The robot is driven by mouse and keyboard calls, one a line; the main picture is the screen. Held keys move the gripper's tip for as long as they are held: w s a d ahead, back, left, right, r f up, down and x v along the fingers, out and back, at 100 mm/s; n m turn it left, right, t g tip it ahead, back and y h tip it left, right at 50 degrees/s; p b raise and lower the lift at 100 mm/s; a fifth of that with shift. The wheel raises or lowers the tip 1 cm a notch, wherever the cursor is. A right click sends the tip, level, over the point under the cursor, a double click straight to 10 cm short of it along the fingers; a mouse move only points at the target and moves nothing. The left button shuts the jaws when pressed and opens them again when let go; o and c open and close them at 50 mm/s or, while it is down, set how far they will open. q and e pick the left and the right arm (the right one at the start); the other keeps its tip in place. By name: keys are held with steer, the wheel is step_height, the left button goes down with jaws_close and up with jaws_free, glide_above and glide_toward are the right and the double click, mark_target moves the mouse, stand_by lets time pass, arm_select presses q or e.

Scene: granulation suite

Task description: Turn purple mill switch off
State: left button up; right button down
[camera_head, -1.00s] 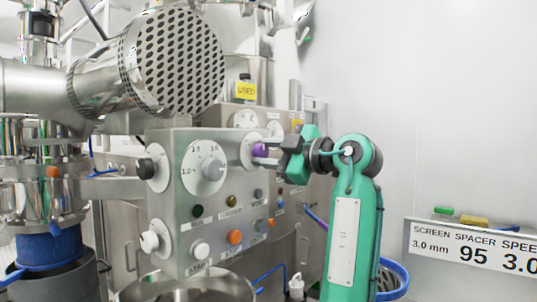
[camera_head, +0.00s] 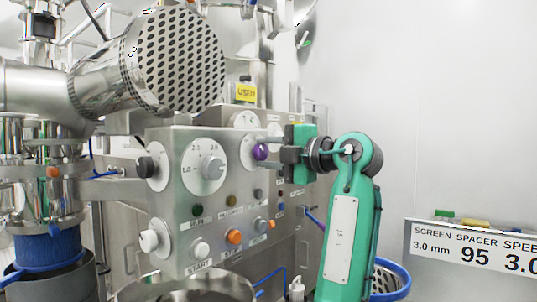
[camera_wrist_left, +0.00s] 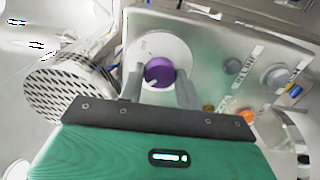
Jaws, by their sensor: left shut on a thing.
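The purple mill switch (camera_head: 261,151) is a round knob on a white dial plate (camera_head: 248,152) at the right part of the steel control panel. My left gripper (camera_head: 267,154) reaches it from the right, with one finger above and one below the knob in the head view. In the left wrist view the purple knob (camera_wrist_left: 158,72) sits between the two grey fingers (camera_wrist_left: 160,88), which are shut on it. A short white pointer mark shows on the knob's face. The dial's lettering is too small to read. My right gripper is in neither view.
A perforated drum (camera_head: 180,62) hangs above. A blue-rimmed bin (camera_head: 392,278) stands low at right.

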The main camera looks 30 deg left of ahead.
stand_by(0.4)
arm_select(q)
steer(key=o, duration=1)
steer(key=s+d, duration=0.1)
steer(key=d, duration=1.2)
steer(key=shift+d+p, duration=0.4)
steer(key=shift+p, duration=0.05)
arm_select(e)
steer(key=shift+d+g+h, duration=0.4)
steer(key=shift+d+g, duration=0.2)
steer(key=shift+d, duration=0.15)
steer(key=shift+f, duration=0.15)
